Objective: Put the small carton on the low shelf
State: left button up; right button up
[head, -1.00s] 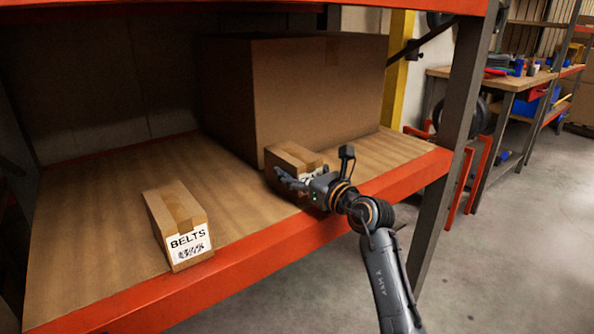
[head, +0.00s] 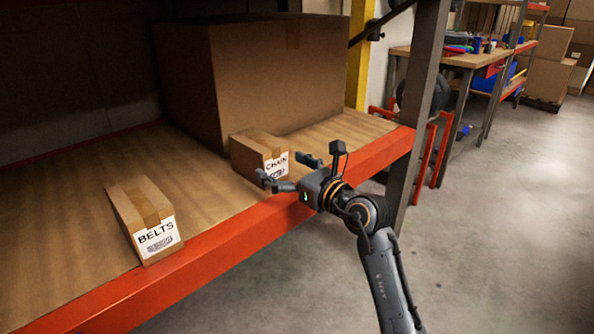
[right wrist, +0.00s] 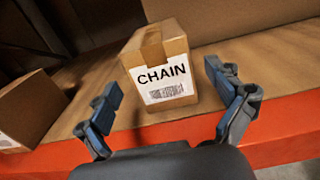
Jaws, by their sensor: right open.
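The small carton labelled CHAIN (head: 257,152) stands upright on the low shelf (head: 205,205), in front of a large box. In the right wrist view the CHAIN carton (right wrist: 162,68) sits just beyond my fingertips, its label facing me. My right gripper (head: 287,171) is open and empty at the front edge of the shelf, with its fingers pointing at the carton. In the right wrist view its fingers (right wrist: 161,80) are spread wide, with a gap to the carton. My left gripper is not in view.
A carton labelled BELTS (head: 146,222) stands on the shelf to the left. The large box (head: 255,85) fills the back right. An orange beam (head: 230,250) edges the shelf front, and a grey post (head: 417,110) rises at right. Bare shelf lies between the cartons.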

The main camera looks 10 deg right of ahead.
jog(key=v, duration=0.5)
jog(key=shift+s, duration=0.15)
